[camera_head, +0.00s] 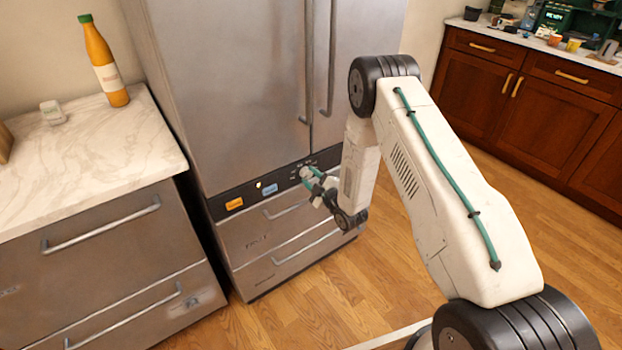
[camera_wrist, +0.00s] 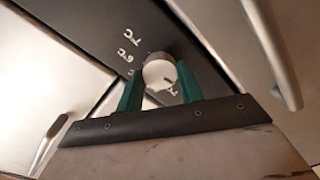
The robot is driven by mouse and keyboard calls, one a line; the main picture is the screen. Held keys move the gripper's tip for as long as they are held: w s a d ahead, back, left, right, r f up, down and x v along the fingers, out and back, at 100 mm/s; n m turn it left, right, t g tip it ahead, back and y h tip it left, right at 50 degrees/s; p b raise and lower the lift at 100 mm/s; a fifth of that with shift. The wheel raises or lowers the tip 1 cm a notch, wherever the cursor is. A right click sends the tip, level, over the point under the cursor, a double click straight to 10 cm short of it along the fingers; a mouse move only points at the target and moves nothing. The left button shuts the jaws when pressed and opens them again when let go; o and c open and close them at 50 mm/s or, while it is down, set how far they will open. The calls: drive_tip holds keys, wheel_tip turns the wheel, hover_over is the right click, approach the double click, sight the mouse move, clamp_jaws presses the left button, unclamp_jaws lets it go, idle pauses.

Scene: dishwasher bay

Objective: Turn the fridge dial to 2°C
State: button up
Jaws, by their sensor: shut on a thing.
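The fridge (camera_head: 222,90) stands at the centre, with a dark control strip (camera_head: 222,207) below its tall doors. My gripper (camera_head: 317,182) is at the right part of this strip. In the wrist view, the round white dial (camera_wrist: 159,72) sits between the two green fingers of my gripper (camera_wrist: 160,84), and they are shut on it. White temperature marks (camera_wrist: 129,48) show on the dark panel up and left of the dial, with one more mark close to it at lower right. A small dark line shows on the dial's face. I cannot tell which temperature it points to.
Drawers with bar handles (camera_head: 305,247) lie below. A marble counter (camera_head: 90,150) with an orange bottle (camera_head: 104,65) stands left. Wooden floor (camera_head: 385,285) is clear in front.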

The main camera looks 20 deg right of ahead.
drive_tip(key=o, duration=1)
drive_tip(key=v, duration=0.7)
drive_tip(key=shift+s, duration=0.4)
